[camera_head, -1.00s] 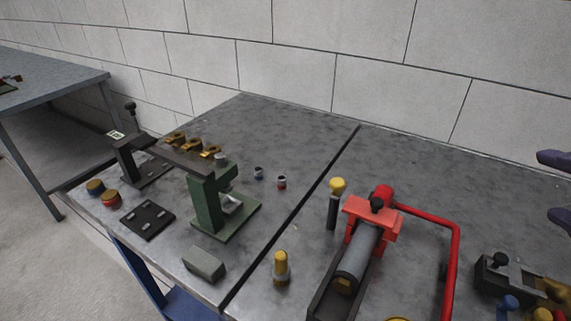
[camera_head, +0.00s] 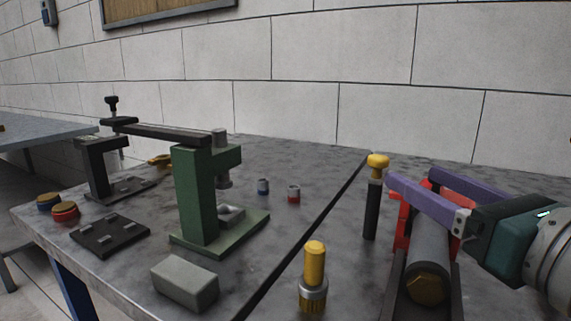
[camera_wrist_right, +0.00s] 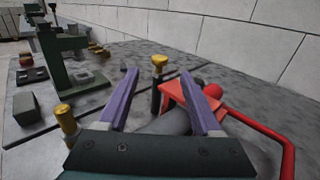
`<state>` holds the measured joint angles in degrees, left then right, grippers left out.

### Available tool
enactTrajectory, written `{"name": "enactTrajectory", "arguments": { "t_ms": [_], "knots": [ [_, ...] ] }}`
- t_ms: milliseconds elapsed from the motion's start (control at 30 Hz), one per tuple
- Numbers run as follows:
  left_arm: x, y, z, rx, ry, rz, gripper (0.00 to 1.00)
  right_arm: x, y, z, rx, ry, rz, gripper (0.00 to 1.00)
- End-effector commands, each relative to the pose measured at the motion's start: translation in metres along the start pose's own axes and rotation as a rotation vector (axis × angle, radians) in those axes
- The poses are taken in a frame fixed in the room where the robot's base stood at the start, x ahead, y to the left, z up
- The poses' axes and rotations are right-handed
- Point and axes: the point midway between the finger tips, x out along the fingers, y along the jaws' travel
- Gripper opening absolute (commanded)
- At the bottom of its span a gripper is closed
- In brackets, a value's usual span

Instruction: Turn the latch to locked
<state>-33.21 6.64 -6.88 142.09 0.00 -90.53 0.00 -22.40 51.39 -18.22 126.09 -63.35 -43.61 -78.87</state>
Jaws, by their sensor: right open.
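No part is clearly marked as the latch. A black post with a yellow knob (camera_head: 377,162) stands beside the red-framed cylinder fixture (camera_head: 396,232); the knob also shows between my fingers in the wrist view (camera_wrist_right: 160,61). My right gripper (camera_head: 413,178) has purple fingers spread apart and empty. It is over the fixture, its fingertips close to the right of the yellow knob in the head view; contact cannot be told. My left gripper is not in view.
A green press (camera_head: 195,195) with a dark arm stands at left. A grey block (camera_head: 185,282) and a yellow-topped fitting (camera_head: 314,265) are near the front edge. Two small caps (camera_head: 293,193) lie mid-table. A red pipe (camera_wrist_right: 262,126) bends right of the fixture.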

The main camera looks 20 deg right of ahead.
Motion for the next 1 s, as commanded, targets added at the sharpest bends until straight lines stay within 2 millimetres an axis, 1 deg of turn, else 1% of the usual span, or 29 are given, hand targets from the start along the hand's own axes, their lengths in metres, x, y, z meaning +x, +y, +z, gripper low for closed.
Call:
{"name": "enactTrajectory", "arguments": {
  "t_ms": [33,100,300,500,667,900,1000],
  "knots": [
    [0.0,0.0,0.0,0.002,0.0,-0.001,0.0,0.009,0.0,0.002,0.001,-0.006,-0.002,0.66],
    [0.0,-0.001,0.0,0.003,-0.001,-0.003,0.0,0.021,0.0,0.002,0.001,-0.005,-0.002,0.66],
    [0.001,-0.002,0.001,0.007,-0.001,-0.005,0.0,0.052,0.0,0.001,0.002,-0.003,-0.002,0.66],
    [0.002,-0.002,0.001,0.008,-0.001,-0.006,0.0,0.072,0.0,0.0,0.003,0.0,-0.002,0.66],
    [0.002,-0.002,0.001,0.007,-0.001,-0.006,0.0,0.077,0.0,0.0,0.002,0.001,-0.001,0.66],
    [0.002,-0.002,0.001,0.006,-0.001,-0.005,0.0,0.078,0.0,0.0,0.003,0.002,-0.001,0.66],
    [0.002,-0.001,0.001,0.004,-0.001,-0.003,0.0,0.078,0.0,0.0,0.003,0.002,-0.001,0.55]
  ]
}}
